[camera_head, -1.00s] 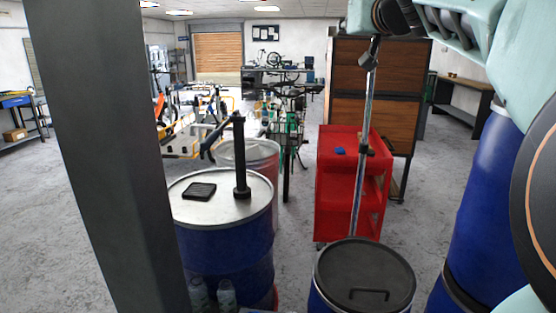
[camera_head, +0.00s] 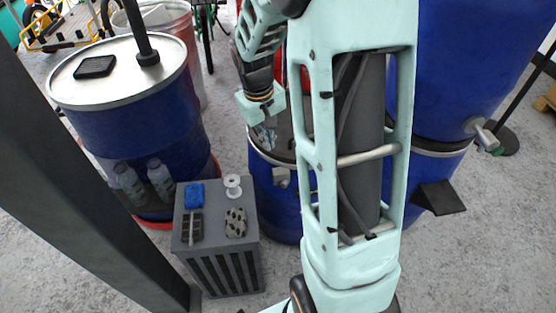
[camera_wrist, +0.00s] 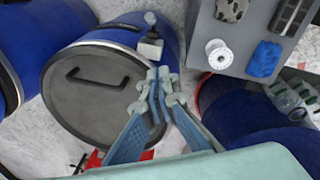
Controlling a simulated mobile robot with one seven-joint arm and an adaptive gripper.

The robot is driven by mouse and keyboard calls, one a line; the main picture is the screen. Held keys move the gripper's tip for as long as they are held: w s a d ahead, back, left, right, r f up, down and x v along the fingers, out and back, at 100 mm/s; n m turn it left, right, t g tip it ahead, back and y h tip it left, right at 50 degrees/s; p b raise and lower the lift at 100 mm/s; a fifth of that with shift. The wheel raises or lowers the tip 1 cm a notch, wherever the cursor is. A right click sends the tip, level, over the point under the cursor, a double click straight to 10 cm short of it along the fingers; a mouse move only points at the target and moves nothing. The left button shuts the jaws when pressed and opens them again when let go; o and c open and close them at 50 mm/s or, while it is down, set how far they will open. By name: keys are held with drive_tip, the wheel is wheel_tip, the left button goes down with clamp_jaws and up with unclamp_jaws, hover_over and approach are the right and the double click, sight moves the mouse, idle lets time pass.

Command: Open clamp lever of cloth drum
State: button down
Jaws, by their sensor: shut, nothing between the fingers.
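A blue drum with a dark grey lid and a metal ring, likely the cloth drum (camera_wrist: 95,95), stands below my gripper in the wrist view. In the head view its blue side (camera_head: 272,205) shows, partly hidden behind my arm. Its pale metal clamp lever (camera_wrist: 151,47) sits on the rim; it also shows in the head view (camera_head: 281,178). I cannot tell if the lever is open. My gripper (camera_wrist: 163,74) is shut and empty near the rim, close to the lever; whether it touches is unclear. In the head view my gripper (camera_head: 265,137) is over the lid.
A grey stand (camera_head: 218,250) with a blue cloth, a white spool and small parts is close beside the drum. A silver-lidded blue drum (camera_head: 75,95) with bottles beside it is at left. A dark post crosses the left.

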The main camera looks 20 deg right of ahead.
sight(284, 184)
drive_tip(key=shift+s, duration=0.15)
drive_tip(key=shift+f, duration=0.1)
wheel_tip(284, 184, down, 11)
drive_tip(key=s+d+b, duration=0.2)
drive_tip(key=b, duration=0.1)
drive_tip(key=shift+s, duration=0.3)
drive_tip(key=shift+f+b, duration=0.15)
drive_tip(key=shift+b, duration=0.35)
